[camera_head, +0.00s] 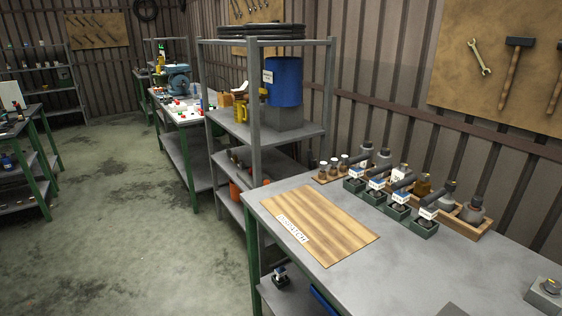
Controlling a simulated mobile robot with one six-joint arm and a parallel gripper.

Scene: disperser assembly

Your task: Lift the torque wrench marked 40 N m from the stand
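A row of several dark-handled tools, which look like the torque wrenches (404,183), stands at the back of the grey workbench (470,268). They sit in small green stands (424,228) set side by side. White and blue tags are on them, but the markings are too small to read, so I cannot tell which one is marked 40 N m. My gripper is not in view.
A wooden board (335,225) with a white label lies at the bench's left. Behind the stands, bottles fill a wooden tray (470,233). A grey block (541,298) sits at far right. A grey shelf rack (290,131) stands beyond the bench. The bench front is mostly clear.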

